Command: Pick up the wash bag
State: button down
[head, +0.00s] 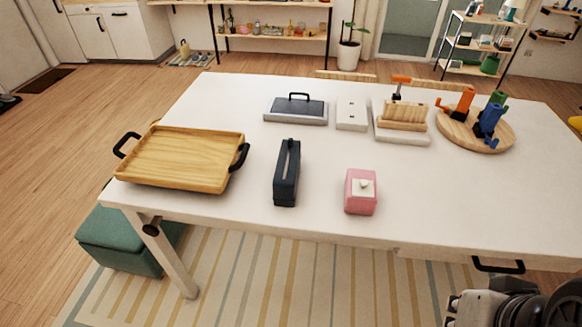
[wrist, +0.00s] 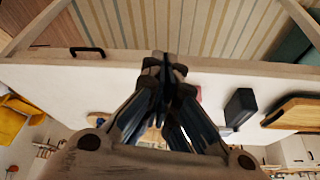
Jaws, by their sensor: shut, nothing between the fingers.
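The wash bag (head: 287,178) is a dark navy, narrow upright bag with a pale strip along its top. It stands on the white table near the front edge, left of the middle in the head view. It also shows in the wrist view (wrist: 240,107), right of my gripper. My gripper (wrist: 166,66) is shut and empty, apart from the bag. My arm shows only at the bottom right corner of the head view, and the fingers are not visible there.
A wooden tray (head: 185,158) with black handles lies left of the bag. A pink tissue box (head: 361,193) stands to its right. Behind are a grey-topped case (head: 296,111), a white block (head: 351,113), a slatted wooden rack (head: 404,114) and a round board (head: 455,135). The right front tabletop is clear.

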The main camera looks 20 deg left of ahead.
aim_at(285, 181)
jog(key=i+j+u, duration=0.5)
jog(key=j, duration=0.2)
jog(key=i+j+u, duration=0.5)
